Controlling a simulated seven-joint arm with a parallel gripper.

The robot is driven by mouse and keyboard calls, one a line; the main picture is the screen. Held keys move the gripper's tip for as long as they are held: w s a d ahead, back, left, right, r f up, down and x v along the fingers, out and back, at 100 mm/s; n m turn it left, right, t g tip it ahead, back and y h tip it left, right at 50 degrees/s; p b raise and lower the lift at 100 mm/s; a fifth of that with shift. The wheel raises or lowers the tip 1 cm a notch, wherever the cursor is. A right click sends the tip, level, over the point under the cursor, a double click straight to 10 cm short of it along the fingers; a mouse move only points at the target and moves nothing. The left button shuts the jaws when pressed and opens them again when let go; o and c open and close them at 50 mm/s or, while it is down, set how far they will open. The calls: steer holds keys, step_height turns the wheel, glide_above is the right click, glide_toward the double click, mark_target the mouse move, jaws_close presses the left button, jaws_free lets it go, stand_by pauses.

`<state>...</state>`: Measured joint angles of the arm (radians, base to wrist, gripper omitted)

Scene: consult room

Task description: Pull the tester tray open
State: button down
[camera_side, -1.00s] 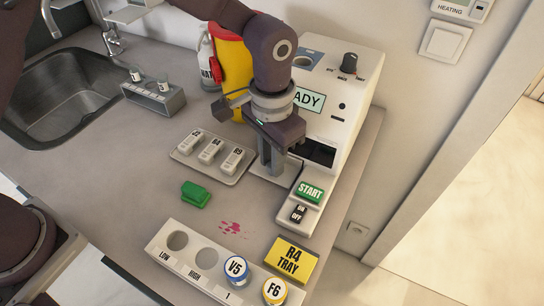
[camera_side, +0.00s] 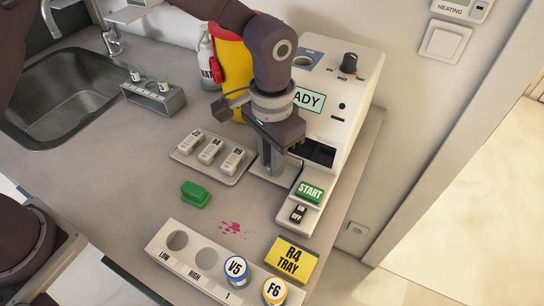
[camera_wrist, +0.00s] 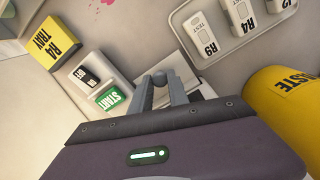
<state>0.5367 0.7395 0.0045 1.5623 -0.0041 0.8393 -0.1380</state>
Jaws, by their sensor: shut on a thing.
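The tester (camera_side: 338,100) is a white box with a lit display partly hidden by my arm, of which "ADY" shows. A dark slot (camera_side: 318,152) opens low in its front. A pale tray (camera_side: 288,178) shows below the slot, mostly hidden behind my gripper. My gripper (camera_side: 270,172) points down in front of the slot, its fingers shut at the tray's front end. In the wrist view, the fingertips (camera_wrist: 157,88) close around a small grey knob (camera_wrist: 160,77), with the pale tray behind them. How far the tray stands out is hard to tell.
A green START button (camera_side: 311,191) and an ON/OFF switch (camera_side: 298,213) sit right beside the gripper. A tray of labelled cassettes (camera_side: 206,177) lies close on its left. A yellow waste bin (camera_side: 231,62) stands behind. A vial rack (camera_side: 188,262) is at the front.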

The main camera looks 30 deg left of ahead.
steer(key=s, duration=1)
steer(key=c, duration=1.3)
jaws_free()
steer(key=shift+o, duration=0.2)
step_height(320, 180, up, 7)
